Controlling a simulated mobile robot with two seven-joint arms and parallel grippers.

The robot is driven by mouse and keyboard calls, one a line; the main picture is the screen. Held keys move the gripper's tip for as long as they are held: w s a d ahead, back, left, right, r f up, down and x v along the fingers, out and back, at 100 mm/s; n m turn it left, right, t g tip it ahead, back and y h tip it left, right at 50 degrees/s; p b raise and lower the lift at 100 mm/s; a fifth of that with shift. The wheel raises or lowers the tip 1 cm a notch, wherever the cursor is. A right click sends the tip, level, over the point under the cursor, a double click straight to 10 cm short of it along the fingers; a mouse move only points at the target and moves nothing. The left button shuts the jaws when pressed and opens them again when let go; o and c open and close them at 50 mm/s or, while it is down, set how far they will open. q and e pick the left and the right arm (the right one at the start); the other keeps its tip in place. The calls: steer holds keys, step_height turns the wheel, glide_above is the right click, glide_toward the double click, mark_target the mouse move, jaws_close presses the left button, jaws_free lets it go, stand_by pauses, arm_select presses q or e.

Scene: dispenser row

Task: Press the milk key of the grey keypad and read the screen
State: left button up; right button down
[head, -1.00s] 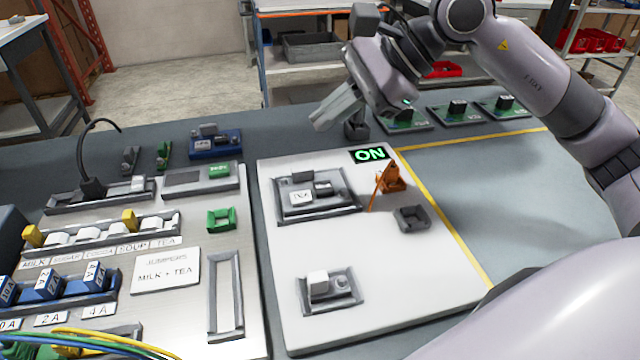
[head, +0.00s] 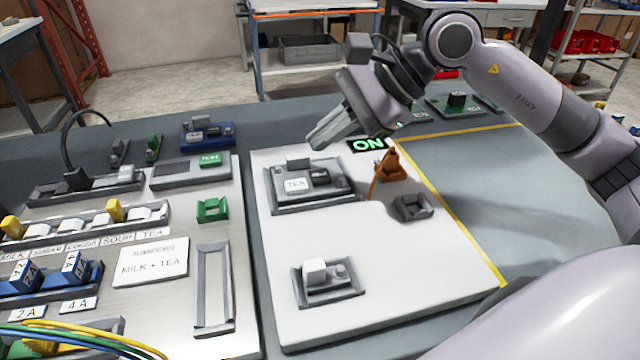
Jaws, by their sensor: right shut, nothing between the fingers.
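My right gripper (head: 318,144) is shut and empty. Its fingertips hang over the back of the white board (head: 300,235), near a grey-framed unit (head: 268,192) with a white tile reading TEA (head: 296,185) and a dark block. I cannot tell whether they touch anything. A smaller grey unit (head: 345,289) with a white block stands at the board's front. No keypad key marked milk can be made out. A MILK label (head: 14,257) is on the left panel, under a row of white blocks.
A green lit ON sign (head: 368,145), an orange clip (head: 391,167) and a dark grey holder (head: 411,207) are on the board's right side. A card (head: 150,262) reads JUMPERS, MILK + TEA. Cables (head: 85,337) lie front left. The yellow-lined area is mostly clear.

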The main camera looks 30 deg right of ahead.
mark_target(327, 175)
step_height(327, 175, down, 3)
steer(key=shift+r+b, duration=0.1)
steer(key=shift+b, duration=0.9)
stand_by(0.3)
stand_by(0.7)
steer(key=shift+f+b, duration=0.45)
steer(key=shift+b, duration=0.05)
